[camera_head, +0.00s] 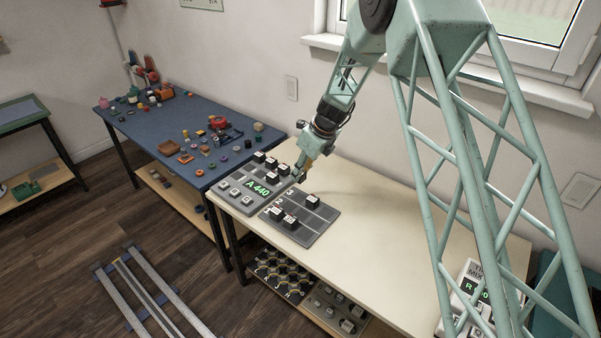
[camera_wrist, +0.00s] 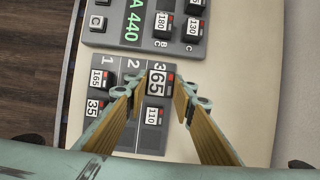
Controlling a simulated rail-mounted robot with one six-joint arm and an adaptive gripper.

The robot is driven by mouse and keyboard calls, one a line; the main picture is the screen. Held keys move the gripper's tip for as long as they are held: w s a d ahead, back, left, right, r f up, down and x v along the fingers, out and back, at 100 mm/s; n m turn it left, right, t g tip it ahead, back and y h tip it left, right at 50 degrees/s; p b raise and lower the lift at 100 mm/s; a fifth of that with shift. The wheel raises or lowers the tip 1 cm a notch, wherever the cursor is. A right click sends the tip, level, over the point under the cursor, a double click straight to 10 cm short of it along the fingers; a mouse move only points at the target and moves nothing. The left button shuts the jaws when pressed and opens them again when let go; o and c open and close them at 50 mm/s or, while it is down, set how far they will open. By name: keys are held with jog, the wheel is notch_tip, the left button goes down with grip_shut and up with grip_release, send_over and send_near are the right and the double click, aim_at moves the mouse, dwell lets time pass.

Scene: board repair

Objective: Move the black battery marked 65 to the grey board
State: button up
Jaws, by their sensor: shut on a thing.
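My gripper (camera_wrist: 157,97) is shut on the black battery marked 65 (camera_wrist: 157,81), with one finger on each side of it. In the wrist view this battery overlaps the far end of column 3 of the dark grey board (camera_wrist: 124,137). It looks larger than the batteries around it; I cannot tell its exact height. In the head view my gripper (camera_head: 301,174) is at the far edge of the dark grey board (camera_head: 318,225), beside the lighter grey board reading A 440 (camera_head: 236,204). The held battery cannot be made out there.
Batteries marked 165 (camera_wrist: 98,80), 35 (camera_wrist: 94,106) and 110 (camera_wrist: 153,115) sit on the dark grey board. Batteries 180 (camera_wrist: 164,25) and 130 (camera_wrist: 192,28) sit on the lighter board.

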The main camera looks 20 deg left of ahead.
jog(key=shift+f+b, duration=3.9)
jog(key=shift+f, duration=0.35)
jog(key=shift+f, duration=0.55)
jog(key=o, duration=1)
jog(key=shift+c, duration=0.2)
jog(key=shift+r, duration=0.15)
jog(key=v, duration=1.1)
jog(key=shift+r, duration=0.35)
jog(key=shift+s+d, duration=0.1)
jog(key=shift+d, duration=0.05)
